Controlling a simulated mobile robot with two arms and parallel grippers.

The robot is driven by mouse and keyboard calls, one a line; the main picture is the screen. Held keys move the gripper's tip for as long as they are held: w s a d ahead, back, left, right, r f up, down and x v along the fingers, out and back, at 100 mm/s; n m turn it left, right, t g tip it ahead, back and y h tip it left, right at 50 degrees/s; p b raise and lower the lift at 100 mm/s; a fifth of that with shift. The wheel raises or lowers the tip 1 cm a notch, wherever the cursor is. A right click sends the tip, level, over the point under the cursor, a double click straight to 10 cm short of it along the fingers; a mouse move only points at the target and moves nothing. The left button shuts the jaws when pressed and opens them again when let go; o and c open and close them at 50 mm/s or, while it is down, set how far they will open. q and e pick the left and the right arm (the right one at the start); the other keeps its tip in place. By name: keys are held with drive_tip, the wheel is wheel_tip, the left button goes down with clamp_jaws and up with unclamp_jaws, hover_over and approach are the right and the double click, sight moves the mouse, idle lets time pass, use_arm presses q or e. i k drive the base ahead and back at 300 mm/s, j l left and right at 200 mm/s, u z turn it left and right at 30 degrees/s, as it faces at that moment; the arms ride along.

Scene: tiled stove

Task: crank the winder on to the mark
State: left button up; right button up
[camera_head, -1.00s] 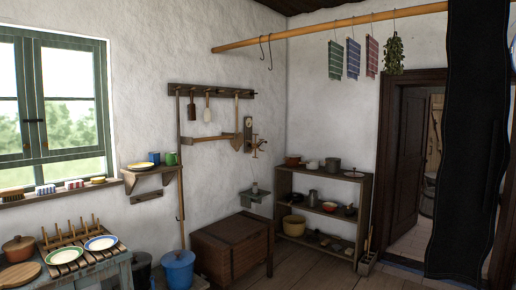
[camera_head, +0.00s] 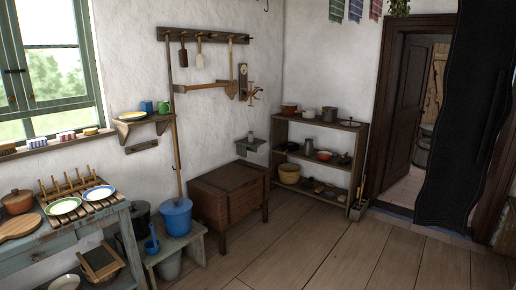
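Neither of my grippers is in view.
A wooden chest (camera_head: 230,196) stands below the device, with a small grey wall shelf (camera_head: 250,145) above it. An open shelf unit (camera_head: 362,150) is to the right. The plank floor (camera_head: 340,245) ahead is clear.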

sight(250, 95)
drive_tip(key=i+z, duration=0.25)
drive_tip(key=i, duration=2)
